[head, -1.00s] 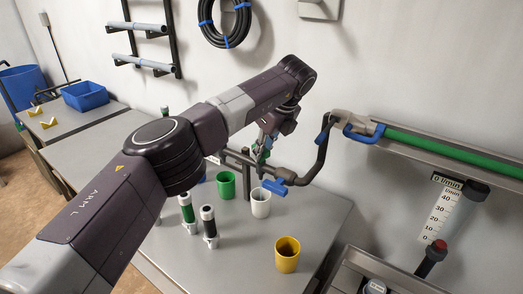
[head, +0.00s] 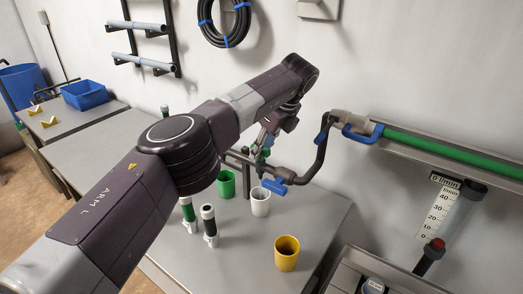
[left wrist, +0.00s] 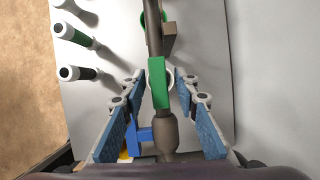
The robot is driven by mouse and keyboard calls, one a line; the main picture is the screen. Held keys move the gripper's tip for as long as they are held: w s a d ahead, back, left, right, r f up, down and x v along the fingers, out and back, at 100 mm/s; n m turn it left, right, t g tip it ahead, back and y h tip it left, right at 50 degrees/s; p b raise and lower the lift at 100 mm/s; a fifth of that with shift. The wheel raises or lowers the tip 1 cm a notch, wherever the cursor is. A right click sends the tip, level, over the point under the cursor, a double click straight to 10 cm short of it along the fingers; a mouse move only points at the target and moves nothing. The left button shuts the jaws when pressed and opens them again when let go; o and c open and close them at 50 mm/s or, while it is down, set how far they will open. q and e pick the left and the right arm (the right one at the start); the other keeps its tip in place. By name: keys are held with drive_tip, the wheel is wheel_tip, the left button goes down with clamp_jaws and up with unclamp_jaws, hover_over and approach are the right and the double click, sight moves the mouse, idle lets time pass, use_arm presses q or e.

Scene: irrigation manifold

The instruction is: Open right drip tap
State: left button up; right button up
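The dark manifold pipe (head: 245,158) runs above the table with drip taps on it. A green tap handle (left wrist: 159,84) lies lengthwise along the pipe, between the fingers of my left gripper (left wrist: 160,78). The fingers are spread, one on each side, with gaps to the handle. In the head view my left gripper (head: 262,143) is over the pipe and partly hides the taps. The left wrist view shows a blue handle (left wrist: 136,142) nearer the wrist, sticking out left. My right gripper is not in view.
A green cup (head: 226,184), a white cup (head: 260,202) and a yellow cup (head: 287,253) stand on the table. A hose (head: 318,155) curves up to a blue-handled valve (head: 362,133) on the wall pipe.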

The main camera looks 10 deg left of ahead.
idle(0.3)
use_arm(q)
drive_tip(key=v, duration=1.1)
drive_tip(key=shift+s+r, duration=0.15)
drive_tip(key=shift+r, duration=0.2)
drive_tip(key=shift+d, duration=0.2)
drive_tip(key=shift+f, duration=0.1)
